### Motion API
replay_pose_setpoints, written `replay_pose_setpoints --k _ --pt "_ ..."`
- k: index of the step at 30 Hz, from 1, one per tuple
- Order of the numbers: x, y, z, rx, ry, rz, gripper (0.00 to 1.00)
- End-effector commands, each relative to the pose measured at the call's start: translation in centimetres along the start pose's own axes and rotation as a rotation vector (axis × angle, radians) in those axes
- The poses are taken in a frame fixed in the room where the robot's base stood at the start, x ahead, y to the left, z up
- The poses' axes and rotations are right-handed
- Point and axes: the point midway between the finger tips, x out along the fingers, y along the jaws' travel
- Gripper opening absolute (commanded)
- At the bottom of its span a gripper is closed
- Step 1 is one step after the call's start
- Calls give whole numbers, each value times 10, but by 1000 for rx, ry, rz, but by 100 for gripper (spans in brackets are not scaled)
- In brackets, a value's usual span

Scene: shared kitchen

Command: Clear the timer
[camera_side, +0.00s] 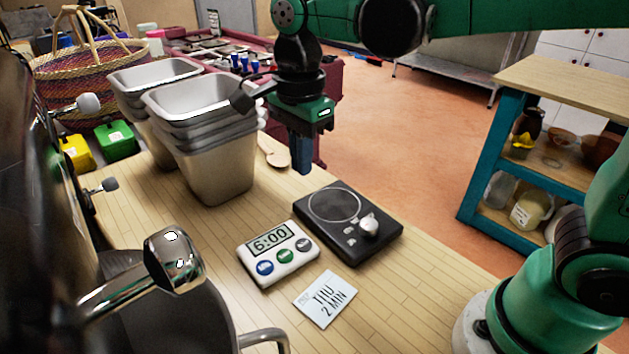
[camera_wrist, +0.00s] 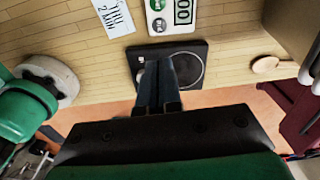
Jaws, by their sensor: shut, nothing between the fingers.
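The white timer (camera_side: 278,253) lies on the wooden counter, its display reading 6:00, with blue, green and dark buttons below the display. Part of the timer (camera_wrist: 171,16) shows at the top of the wrist view. My gripper (camera_side: 302,168) is shut and empty, pointing down above the counter, beyond the timer and near the black scale. In the wrist view my gripper's closed fingers (camera_wrist: 158,70) overlap the scale in the picture. I cannot tell the exact height of the fingertips.
The black scale (camera_side: 385,238) with a round plate outline and a knob stands right of the timer. A card (camera_side: 325,299) reading "THU 2 MIN" lies in front. Stacked metal containers (camera_side: 215,180), a wooden spoon (camera_side: 277,158) and a chrome tap (camera_side: 172,262) are around. Bare counter separates timer and containers.

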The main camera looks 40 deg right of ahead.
Motion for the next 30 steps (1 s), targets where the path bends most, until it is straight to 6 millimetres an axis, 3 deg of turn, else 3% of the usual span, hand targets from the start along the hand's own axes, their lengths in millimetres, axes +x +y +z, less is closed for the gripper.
replay_pose_setpoints --k 14,30 --pt "6 0 0 15 0 3 0" --pt "97 0 0 13 0 2 0"
